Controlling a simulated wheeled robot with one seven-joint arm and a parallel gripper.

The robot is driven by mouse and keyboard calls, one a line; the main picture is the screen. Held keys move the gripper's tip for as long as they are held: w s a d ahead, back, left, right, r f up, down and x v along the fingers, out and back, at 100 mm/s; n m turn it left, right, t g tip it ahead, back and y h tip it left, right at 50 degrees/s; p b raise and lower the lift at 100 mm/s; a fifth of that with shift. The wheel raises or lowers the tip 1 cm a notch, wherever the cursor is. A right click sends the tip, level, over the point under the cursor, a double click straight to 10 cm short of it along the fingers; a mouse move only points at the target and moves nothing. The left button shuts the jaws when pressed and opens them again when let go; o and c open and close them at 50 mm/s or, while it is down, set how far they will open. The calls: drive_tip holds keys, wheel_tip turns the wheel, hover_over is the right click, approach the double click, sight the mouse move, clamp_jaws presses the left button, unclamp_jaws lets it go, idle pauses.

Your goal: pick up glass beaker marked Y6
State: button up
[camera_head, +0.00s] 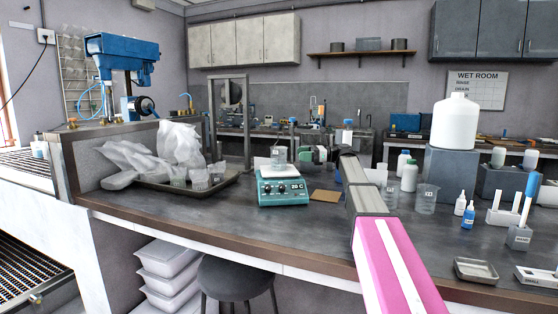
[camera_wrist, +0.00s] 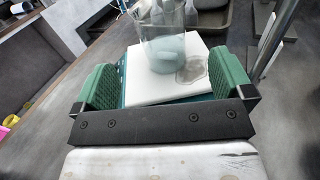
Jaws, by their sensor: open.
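A clear glass beaker (camera_head: 278,156) stands upright on the white top of a teal hot plate (camera_head: 282,188) that reads 20 C. Its small label is too small to read surely as Y6. In the wrist view the same beaker (camera_wrist: 163,45) stands on the white plate top, its rim cut off by the frame edge. My gripper (camera_head: 305,154) is just right of the beaker in the head view. In the wrist view my gripper (camera_wrist: 164,76) has its two green pads wide apart, with nothing between them; the beaker is ahead, roughly centred.
A tray (camera_head: 150,184) at left holds crumpled plastic bags and several small beakers (camera_head: 199,178). Another beaker (camera_head: 427,198), white bottles (camera_head: 409,176) and a large white jug (camera_head: 455,122) stand at right. The bench front between tray and beakers is mostly clear.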

sight(279, 153)
drive_tip(key=a, duration=1)
drive_tip(key=shift+s+a+r, duration=0.15)
drive_tip(key=shift+s+a, duration=0.05)
drive_tip(key=shift+a, duration=0.05)
drive_tip(key=c, duration=1.1)
